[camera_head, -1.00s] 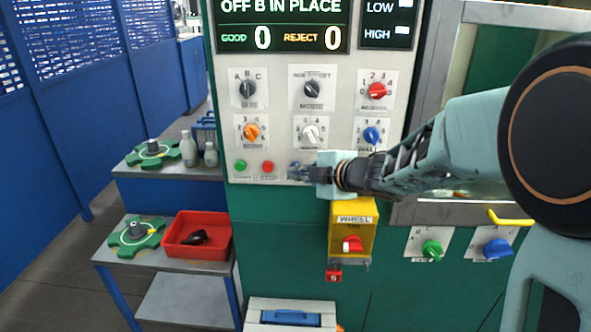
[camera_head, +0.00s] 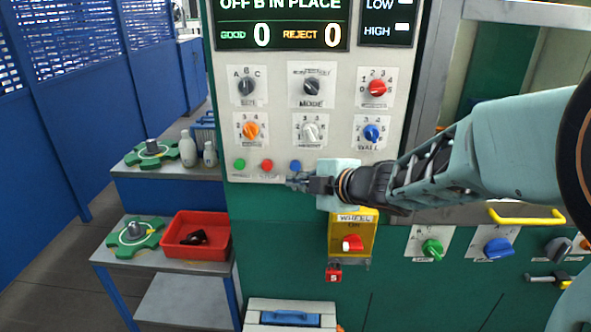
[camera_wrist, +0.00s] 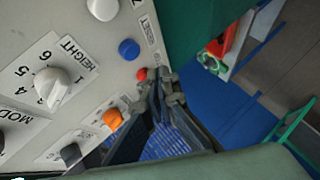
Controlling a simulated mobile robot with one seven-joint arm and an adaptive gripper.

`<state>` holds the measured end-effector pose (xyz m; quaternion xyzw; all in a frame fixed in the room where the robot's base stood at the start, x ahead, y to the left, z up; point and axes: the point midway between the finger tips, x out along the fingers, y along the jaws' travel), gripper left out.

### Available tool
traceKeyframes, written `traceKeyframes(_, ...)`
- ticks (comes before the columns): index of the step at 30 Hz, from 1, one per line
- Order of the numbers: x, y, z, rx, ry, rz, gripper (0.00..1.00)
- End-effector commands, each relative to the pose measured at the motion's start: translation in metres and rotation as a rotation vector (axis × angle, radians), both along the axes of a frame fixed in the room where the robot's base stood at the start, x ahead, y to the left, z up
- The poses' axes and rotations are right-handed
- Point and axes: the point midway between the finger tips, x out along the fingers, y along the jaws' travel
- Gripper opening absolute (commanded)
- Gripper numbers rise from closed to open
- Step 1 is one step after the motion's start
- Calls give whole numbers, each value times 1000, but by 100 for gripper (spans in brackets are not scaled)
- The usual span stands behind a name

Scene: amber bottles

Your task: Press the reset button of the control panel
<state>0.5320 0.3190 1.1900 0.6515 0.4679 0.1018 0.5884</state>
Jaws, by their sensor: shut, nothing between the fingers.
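The control panel (camera_head: 275,110) is a pale upright face with knobs and a row of small round buttons along its lower edge. A green button (camera_head: 239,165), a red button (camera_head: 267,166) and a blue button (camera_head: 295,166) show there. In the wrist view, the blue button (camera_wrist: 129,49) has a small label beside it that seems to read RESET. The red button (camera_wrist: 141,74) is right by the fingertips there. My gripper (camera_head: 291,181) is shut and empty, its tips just below the blue button in the head view. Contact with the panel cannot be told.
Several selector knobs, such as the white height knob (camera_wrist: 52,88), stick out above the buttons. A yellow wheel box (camera_head: 340,240) juts out below my gripper. A red tray (camera_head: 183,249) sits on the left side table. A yellow handle (camera_head: 527,217) is at right.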

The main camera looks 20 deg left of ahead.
Motion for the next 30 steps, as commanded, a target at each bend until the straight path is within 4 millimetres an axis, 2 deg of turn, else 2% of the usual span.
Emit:
traceKeyframes(3,-12,-3,0,0,-1,0,0)
traceKeyframes(9,-23,-6,0,0,0,0,0)
traceKeyframes(27,-23,-6,0,0,1,-1,0)
traceKeyframes(30,-18,-11,0,8,3,-34,0)
